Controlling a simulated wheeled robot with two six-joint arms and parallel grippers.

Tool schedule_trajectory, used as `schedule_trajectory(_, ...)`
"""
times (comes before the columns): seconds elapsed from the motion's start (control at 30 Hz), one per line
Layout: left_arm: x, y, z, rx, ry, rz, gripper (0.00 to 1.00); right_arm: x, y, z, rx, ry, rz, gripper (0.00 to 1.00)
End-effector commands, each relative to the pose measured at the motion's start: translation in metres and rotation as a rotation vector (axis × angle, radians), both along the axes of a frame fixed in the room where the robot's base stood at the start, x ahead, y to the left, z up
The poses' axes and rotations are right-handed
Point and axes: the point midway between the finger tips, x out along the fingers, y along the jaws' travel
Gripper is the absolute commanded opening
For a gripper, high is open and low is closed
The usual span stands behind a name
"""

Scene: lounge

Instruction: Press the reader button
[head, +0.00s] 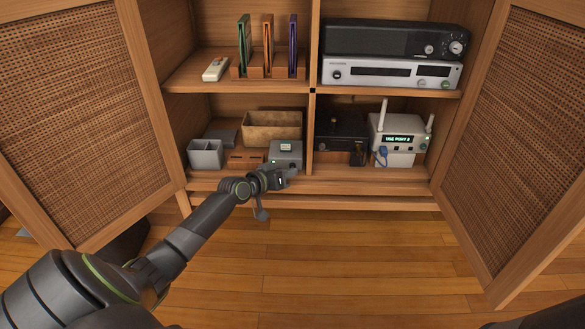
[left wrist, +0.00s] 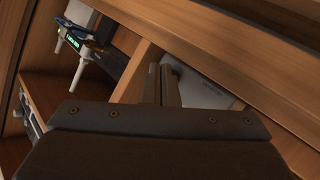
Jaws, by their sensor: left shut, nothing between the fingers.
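The button itself cannot be made out. My right gripper is not in view.
The open cabinet has woven doors at left (head: 80,120) and right (head: 520,140). A divider (head: 310,140) stands right of the box. A tan bin (head: 272,126) is behind it, a grey cup (head: 205,154) to the left, a white router (head: 398,134) to the right.

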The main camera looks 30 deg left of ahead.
Motion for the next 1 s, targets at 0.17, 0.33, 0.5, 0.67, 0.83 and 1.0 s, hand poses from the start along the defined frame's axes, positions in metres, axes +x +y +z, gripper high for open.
schedule_trajectory(0.17,0.0,0.0,0.0,0.0,0.0,0.0,0.0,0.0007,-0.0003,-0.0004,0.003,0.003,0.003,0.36)
schedule_trajectory(0.33,0.0,0.0,0.0,0.0,0.0,0.0,0.0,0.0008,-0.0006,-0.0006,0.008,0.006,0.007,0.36)
schedule_trajectory(0.5,0.0,0.0,0.0001,0.0,0.0,0.0,0.0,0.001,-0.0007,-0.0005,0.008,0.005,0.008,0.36)
schedule_trajectory(0.67,0.0026,0.0014,-0.0005,0.001,-0.001,0.0,0.0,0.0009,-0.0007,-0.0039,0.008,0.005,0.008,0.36)
schedule_trajectory(0.83,0.0073,0.0045,-0.0005,0.0,0.0,0.0,0.0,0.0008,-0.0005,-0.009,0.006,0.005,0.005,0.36)
schedule_trajectory(1.0,0.0076,0.0049,0.0003,0.0,0.001,0.0,0.0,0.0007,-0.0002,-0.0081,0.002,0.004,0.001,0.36)
